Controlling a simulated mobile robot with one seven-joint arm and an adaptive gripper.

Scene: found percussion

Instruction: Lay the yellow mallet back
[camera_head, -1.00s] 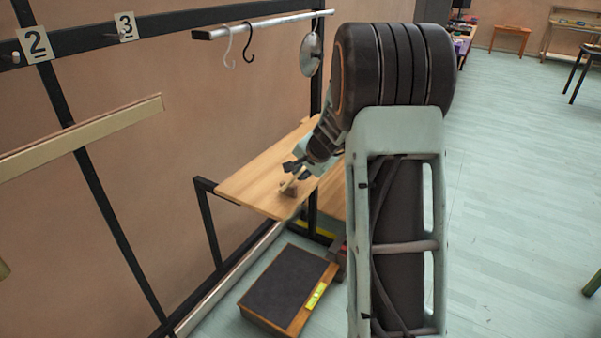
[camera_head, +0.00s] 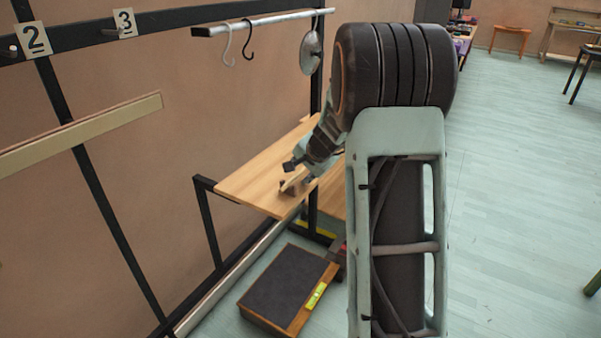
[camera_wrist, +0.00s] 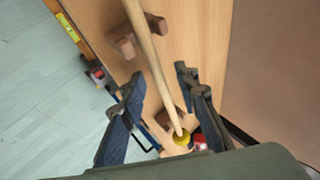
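A second brown block (camera_wrist: 168,116) shows partly behind the handle. My gripper (camera_wrist: 160,74) is open, with one finger on each side of the handle and gaps between. In the head view my gripper (camera_head: 298,173) is low over the shelf (camera_head: 255,185), beside the pale handle.
A rail (camera_head: 265,23) above the shelf carries a white hook (camera_head: 228,48), a black hook (camera_head: 248,40) and a metal disc (camera_head: 311,52). A dark-topped box (camera_head: 285,285) stands on the floor below. Open floor (camera_head: 510,190) lies to the right.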

